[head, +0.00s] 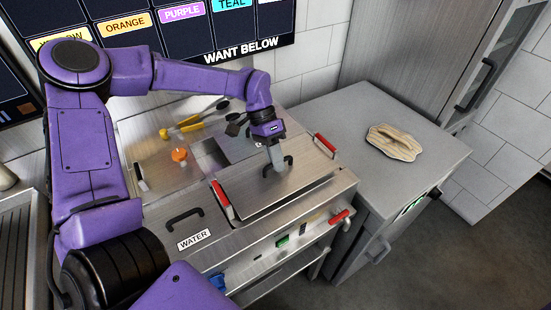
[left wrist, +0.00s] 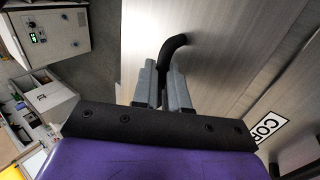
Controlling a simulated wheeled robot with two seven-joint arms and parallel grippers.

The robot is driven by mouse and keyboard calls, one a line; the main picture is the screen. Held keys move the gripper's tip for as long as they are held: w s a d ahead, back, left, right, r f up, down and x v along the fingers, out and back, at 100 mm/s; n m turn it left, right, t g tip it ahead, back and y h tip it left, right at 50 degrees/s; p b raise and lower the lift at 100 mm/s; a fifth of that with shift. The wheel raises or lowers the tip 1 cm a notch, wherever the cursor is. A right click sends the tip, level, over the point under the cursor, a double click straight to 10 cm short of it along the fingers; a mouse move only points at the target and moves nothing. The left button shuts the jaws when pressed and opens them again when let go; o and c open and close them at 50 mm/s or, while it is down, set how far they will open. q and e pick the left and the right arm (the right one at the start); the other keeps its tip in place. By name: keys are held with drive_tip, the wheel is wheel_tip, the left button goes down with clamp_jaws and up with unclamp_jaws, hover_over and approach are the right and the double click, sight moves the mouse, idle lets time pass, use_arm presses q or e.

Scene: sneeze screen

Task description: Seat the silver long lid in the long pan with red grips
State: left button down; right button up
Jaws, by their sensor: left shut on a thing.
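The silver long lid (head: 255,190) is a flat brushed-metal plate with a black handle (head: 289,160). My left gripper (head: 277,165) is shut on that handle from above; the wrist view shows the fingers (left wrist: 165,85) closed around the black bar (left wrist: 174,47). The lid lies between the two red grips of the long pan, the left grip (head: 222,199) and the right grip (head: 325,146). The lid hides the pan's body and opening. I cannot tell whether the lid rests on the rim or hovers just above it. My right gripper is not in view.
A lid marked WATER (head: 185,222) lies left of the pan. Behind are an open square well (head: 210,155), an orange knob (head: 179,155) and utensils (head: 195,122). A grey side counter (head: 375,170) holds a beige cloth (head: 394,142) and is otherwise clear.

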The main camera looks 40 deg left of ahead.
use_arm(q)
drive_tip(key=shift+f+b, duration=0.3)
drive_tip(key=shift+f, duration=0.15)
idle(0.3)
idle(1.3)
drive_tip(key=shift+f, duration=0.3)
idle(0.5)
idle(1.3)
drive_tip(key=shift+f, duration=0.5)
idle(0.5)
drive_tip(key=c, duration=1.1)
unclamp_jaws()
